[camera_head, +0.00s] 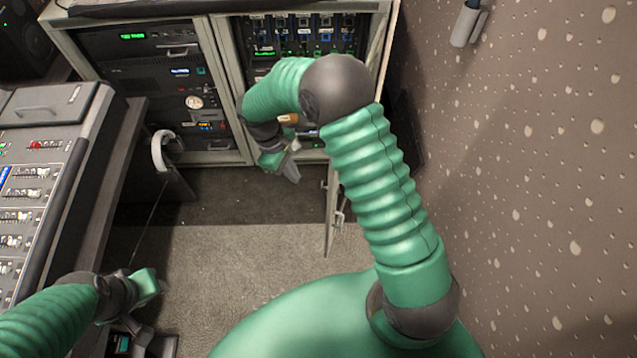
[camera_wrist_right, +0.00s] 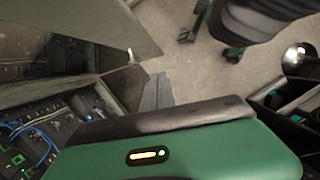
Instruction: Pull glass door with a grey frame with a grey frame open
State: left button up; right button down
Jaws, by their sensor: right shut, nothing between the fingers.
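The grey-framed glass door (camera_head: 332,212) stands swung out from the right bay of the grey cabinet. It is seen nearly edge-on, with a small handle (camera_head: 340,218) on its right side; my right arm hides part of it. In the right wrist view a grey-framed panel (camera_wrist_right: 120,32), apparently this door, fills the upper left. My right gripper (camera_head: 290,168) is shut and empty in front of the open bay, left of the door, with a visible gap to the door. Its grey fingers (camera_wrist_right: 158,92) show in the wrist view. My left gripper (camera_head: 150,300) is low at the left, its jaws unclear.
The cabinet's left bay (camera_head: 150,75) holds rack units. The right bay shows blue-cabled gear (camera_head: 305,35). A mixing console (camera_head: 40,180) on a desk stands at the left. A dotted wall (camera_head: 540,170) closes the right side. Carpet (camera_head: 230,260) lies clear between.

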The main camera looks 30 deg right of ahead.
pick_arm(q)
jog(key=p+v, duration=0.1)
jog(key=v, duration=0.1)
jog(key=w+p+v, duration=0.1)
jog(key=v, duration=0.1)
pick_arm(e)
jog(key=s+d+f, duration=0.4)
jog(key=d+f, duration=0.1)
jog(key=f, duration=0.4)
jog(key=shift+s+d+f+n+g+h, duration=0.2)
jog(key=shift+s+d+n+g+h, duration=0.1)
jog(key=shift+d+n+g, duration=0.1)
